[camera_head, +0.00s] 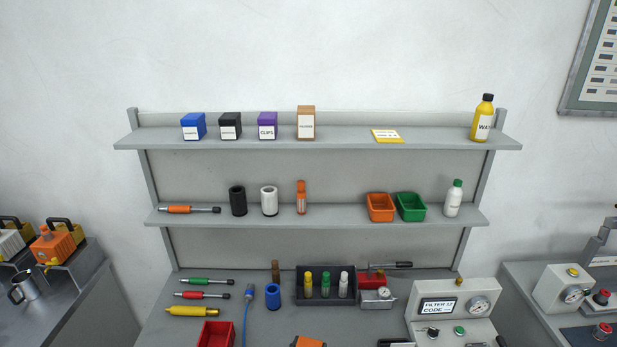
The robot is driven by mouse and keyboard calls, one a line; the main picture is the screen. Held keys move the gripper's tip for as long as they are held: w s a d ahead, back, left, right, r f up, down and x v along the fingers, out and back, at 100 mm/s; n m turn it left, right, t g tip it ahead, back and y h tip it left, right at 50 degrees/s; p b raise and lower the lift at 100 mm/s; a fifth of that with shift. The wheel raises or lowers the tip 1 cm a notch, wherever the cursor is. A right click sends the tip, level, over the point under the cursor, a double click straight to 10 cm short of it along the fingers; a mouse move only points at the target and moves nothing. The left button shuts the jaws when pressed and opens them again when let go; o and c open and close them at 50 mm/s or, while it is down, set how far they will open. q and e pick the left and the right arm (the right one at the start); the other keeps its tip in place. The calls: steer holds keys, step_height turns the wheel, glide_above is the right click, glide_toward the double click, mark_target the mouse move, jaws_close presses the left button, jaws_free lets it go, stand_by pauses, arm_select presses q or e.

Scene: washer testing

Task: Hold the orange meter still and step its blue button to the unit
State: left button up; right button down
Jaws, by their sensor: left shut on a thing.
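The orange meter (309,341) shows only as a small orange top at the bottom edge, middle of the head view. The rest of it, with its display and blue button, is cut off below the frame. My left gripper (310,345) barely shows there as dark parts beside the orange. It is shut on the meter. I cannot make out my right gripper.
Behind stand a blue cylinder (273,297), a dark crate of bottles (312,296) and a gauge block (377,299). A red bin (216,334) is left, a white test panel (455,312) right. A dark piece (397,343) at the bottom edge is unclear.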

arm_select(q)
steer(key=o, duration=1.9)
